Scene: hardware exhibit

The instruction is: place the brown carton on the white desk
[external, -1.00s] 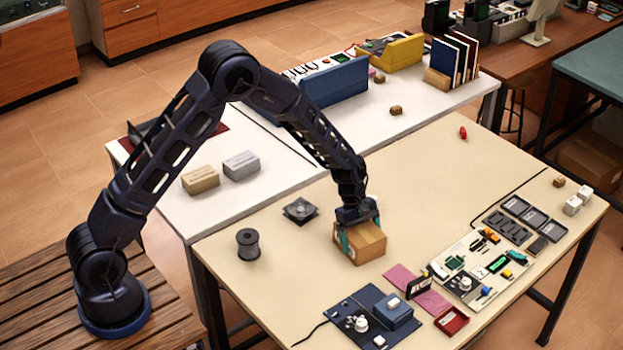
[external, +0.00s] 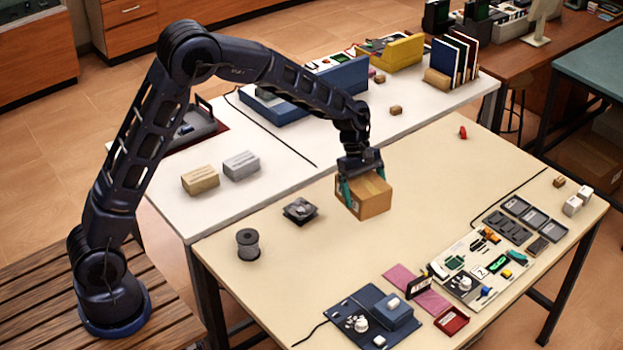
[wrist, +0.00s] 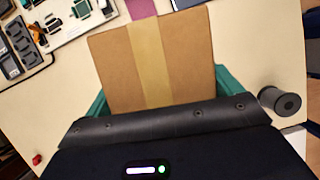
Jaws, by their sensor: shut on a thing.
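The brown carton (external: 372,198) is held in my gripper (external: 361,186), raised above the beige table. Its taped top face fills the middle of the wrist view (wrist: 155,60), between the green fingers of my gripper (wrist: 155,98). The fingers are shut on its two sides. The white desk (external: 290,185) lies behind and to the left of the carton in the external view, alongside the beige table. The underside of the carton is hidden.
The beige table (external: 440,170) carries a black spool (external: 248,244), a small fan (external: 299,210) and electronics boards (external: 470,270). On the white desk stand a tan block (external: 201,180), a grey block (external: 241,165), a blue bin (external: 338,80) and a yellow bin (external: 396,54). The desk's middle is clear.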

